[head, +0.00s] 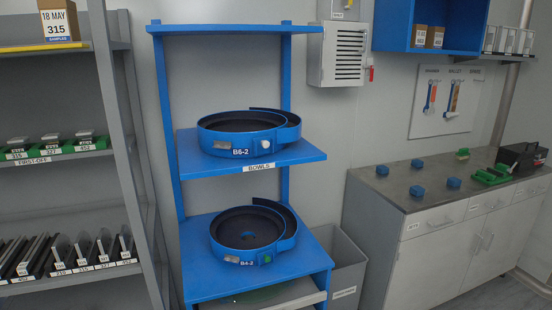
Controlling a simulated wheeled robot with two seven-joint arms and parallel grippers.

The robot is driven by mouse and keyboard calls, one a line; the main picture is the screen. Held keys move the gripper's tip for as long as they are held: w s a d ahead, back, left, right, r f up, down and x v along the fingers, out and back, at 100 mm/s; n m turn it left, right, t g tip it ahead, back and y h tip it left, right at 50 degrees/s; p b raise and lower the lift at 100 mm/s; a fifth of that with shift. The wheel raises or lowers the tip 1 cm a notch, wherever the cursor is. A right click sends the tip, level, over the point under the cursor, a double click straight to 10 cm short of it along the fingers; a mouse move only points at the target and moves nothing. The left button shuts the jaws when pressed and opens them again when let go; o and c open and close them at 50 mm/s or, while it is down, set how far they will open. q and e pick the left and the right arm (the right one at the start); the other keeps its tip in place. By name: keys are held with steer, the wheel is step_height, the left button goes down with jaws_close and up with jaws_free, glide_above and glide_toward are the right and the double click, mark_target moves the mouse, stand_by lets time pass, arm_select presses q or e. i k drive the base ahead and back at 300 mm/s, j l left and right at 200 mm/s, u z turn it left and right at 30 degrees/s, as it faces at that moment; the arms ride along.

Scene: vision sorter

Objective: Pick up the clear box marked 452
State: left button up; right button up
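No clear box that I can make out stands in the head view. A label reading 452 is on a green tray (86,144) on the left rack's middle shelf, marked FIRST-OFF; a small pale item (83,134) sits on it. Whether that item is a clear box is too small to tell. Another label that seems to read 452 is at the right end of the lower shelf, below an upright dark plate (125,242). Neither of my grippers is in view.
At right, a counter (400,190) carries blue knobs and green pieces. A cardboard box (60,22) tops the left rack.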

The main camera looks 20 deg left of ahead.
mark_target(88, 136)
steer(key=k+j, duration=0.15)
steer(key=j, duration=0.25)
steer(key=k+j+z, duration=0.1)
steer(key=j, duration=0.3)
steer(key=k+j, duration=0.15)
steer(key=j, duration=0.25)
steer(key=k+j+z, duration=0.1)
steer(key=j, duration=0.3)
steer(key=k+j, duration=0.2)
steer(key=j, duration=0.2)
steer(key=k+j, duration=0.15)
steer(key=j, duration=0.25)
steer(key=z, duration=0.05)
